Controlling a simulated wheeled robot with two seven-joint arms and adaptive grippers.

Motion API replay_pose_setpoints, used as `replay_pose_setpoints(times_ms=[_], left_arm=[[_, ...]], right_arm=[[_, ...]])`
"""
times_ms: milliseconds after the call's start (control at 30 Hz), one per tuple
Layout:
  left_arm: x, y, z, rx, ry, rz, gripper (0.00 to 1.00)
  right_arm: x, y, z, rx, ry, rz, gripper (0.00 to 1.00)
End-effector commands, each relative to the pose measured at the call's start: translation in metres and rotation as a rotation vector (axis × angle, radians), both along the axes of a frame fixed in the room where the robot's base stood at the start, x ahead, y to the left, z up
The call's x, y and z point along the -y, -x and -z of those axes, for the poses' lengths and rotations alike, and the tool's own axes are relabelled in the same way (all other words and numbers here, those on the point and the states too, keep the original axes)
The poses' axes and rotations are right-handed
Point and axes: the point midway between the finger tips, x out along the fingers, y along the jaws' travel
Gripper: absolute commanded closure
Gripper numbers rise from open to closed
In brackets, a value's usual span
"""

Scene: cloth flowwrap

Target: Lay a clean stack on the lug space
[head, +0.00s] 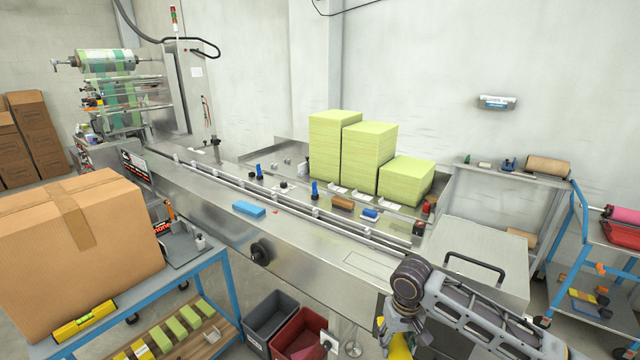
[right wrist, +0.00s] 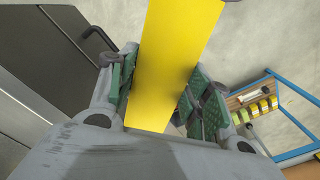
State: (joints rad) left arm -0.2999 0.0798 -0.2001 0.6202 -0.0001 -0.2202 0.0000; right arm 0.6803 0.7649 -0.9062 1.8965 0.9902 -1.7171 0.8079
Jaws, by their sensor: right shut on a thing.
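My right gripper (head: 394,335) is low at the bottom right of the head view, in front of the machine's near side. In the right wrist view its green-padded fingers (right wrist: 165,85) are shut on a flat yellow thing (right wrist: 172,50), perhaps a cloth stack. Only a small yellow part shows in the head view (head: 400,347). The long infeed channel (head: 290,205) with small upright lugs runs across the steel machine. Three piles of yellow-green cloths (head: 368,158) stand behind it. A blue block (head: 248,209) lies on the near deck. My left gripper is out of view.
A large cardboard box (head: 80,235) and a spirit level (head: 84,322) are on the blue-framed bench at left. Several green-yellow stacks (head: 177,328) lie on its lower shelf. Grey (head: 270,318) and red (head: 298,335) bins stand below the machine. The near deck is mostly clear.

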Motion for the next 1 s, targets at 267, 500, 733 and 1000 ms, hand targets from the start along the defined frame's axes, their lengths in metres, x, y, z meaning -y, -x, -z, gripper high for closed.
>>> replay_pose_setpoints(times_ms=[267, 500, 733, 1000], left_arm=[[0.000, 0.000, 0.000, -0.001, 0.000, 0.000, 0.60], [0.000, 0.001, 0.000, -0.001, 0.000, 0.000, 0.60], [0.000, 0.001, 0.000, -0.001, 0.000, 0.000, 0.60], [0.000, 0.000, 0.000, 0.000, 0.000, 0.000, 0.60]], right_arm=[[0.024, -0.001, 0.014, 0.000, 0.000, 0.066, 0.64], [0.025, -0.002, 0.014, 0.001, 0.000, 0.069, 0.64], [0.025, -0.001, 0.014, 0.000, 0.000, 0.068, 0.64], [0.025, -0.001, 0.014, 0.000, 0.000, 0.068, 0.64]])
